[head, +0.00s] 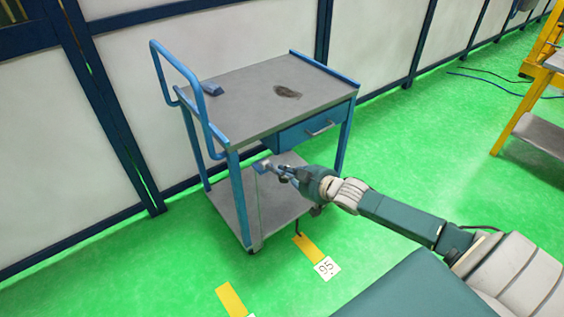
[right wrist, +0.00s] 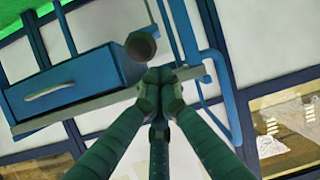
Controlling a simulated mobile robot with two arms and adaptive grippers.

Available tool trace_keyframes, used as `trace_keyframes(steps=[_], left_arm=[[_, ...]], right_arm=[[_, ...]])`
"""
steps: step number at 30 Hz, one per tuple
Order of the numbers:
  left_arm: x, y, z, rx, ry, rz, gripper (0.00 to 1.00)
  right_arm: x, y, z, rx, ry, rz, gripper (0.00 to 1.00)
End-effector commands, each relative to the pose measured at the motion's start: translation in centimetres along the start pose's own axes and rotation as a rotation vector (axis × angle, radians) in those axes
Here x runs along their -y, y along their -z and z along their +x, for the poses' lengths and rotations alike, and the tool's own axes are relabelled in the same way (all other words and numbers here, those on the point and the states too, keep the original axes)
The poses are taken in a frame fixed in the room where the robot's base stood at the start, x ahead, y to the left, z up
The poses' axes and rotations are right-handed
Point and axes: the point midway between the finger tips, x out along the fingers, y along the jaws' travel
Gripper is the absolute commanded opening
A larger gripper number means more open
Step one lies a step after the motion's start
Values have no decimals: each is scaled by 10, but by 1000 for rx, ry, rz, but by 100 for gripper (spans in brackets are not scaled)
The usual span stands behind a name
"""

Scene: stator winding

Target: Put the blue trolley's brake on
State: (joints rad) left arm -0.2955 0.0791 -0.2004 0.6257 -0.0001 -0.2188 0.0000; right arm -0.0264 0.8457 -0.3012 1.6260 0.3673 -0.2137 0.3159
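The blue trolley (head: 243,105) stands against the wall, with a grey top, a drawer under it, a lower shelf and a blue push handle (head: 180,68) at its left end. My right gripper (head: 264,167) is in front of the trolley, below the top and left of the drawer. In the right wrist view its fingers (right wrist: 158,84) meet at the tips, with nothing clearly between them. Whether they touch the frame I cannot tell. My left gripper is out of view.
A small blue-grey block (head: 212,88) and a dark patch (head: 287,92) are on the trolley top. Yellow floor marks (head: 231,299) and a white number plate (head: 327,268) lie in front. A yellow-framed table (head: 508,122) stands at the right.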

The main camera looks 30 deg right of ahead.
Motion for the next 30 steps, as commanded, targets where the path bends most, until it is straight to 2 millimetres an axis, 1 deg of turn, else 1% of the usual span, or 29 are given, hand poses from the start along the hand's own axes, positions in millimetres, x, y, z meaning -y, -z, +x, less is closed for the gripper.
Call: trace_keyframes(steps=[5,16,27,30], left_arm=[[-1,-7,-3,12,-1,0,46],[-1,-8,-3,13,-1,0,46],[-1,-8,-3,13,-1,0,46],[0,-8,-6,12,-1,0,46]], right_arm=[[2,-13,0,1,0,1,0],[6,-31,0,18,1,2,0],[6,-32,0,19,2,4,0],[6,-29,-1,18,2,4,0]])
